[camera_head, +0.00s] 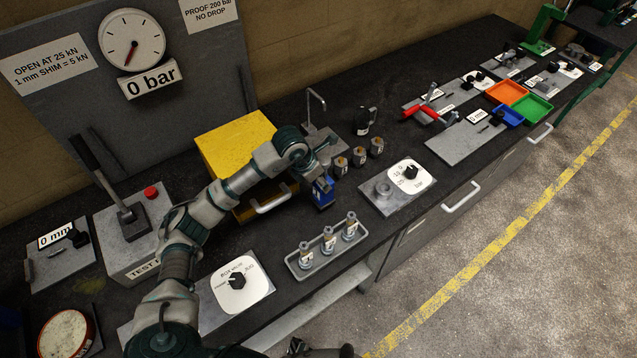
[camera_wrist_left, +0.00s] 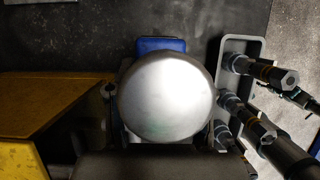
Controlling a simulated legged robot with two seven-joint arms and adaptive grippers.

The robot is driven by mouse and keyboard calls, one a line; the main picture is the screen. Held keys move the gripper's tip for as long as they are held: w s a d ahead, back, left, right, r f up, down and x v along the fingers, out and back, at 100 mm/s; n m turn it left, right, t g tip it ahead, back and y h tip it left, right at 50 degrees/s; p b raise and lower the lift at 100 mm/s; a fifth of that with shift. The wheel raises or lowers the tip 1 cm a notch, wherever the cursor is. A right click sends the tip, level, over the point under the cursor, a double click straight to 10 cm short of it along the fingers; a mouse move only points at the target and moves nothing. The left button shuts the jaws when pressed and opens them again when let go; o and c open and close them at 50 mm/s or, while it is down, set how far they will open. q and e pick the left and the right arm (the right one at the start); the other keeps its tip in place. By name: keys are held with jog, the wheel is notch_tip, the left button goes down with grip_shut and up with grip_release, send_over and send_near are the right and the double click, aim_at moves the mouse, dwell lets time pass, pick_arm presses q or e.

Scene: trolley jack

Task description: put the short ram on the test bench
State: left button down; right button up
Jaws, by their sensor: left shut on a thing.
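My left gripper (camera_head: 312,174) reaches in from the left and is shut on a blue block-like part (camera_head: 323,194), taken as the short ram. In the left wrist view the ram shows a large round silver top (camera_wrist_left: 167,97) with a blue edge (camera_wrist_left: 160,45) behind it; the fingers are mostly hidden. The ram is just right of the yellow box; I cannot tell whether it touches the worktop. The grey test bench (camera_head: 112,236), partly labelled "TEST", stands at left with a lever and red button. Dark parts at the bottom edge may be my right gripper (camera_head: 299,346).
The yellow box (camera_head: 234,138) with a handle stands behind my left arm. A grey tray (camera_head: 301,272) holds three upright cylinders in front. A dial plate (camera_head: 408,178) lies to the right. A gauge (camera_head: 132,40) reads 0 bar.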

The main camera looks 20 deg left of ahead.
pick_arm(q)
jog(key=shift+s+d+f, duration=0.1)
jog(key=shift+s+f, duration=0.1)
jog(key=shift+f, duration=0.95)
jog(key=shift+c, duration=2.2)
grip_release()
jog(key=shift+a+f, duration=0.2)
jog(key=shift+a, duration=0.35)
pick_arm(e)
jog(key=shift+a+r, duration=0.2)
jog(key=shift+a, duration=0.2)
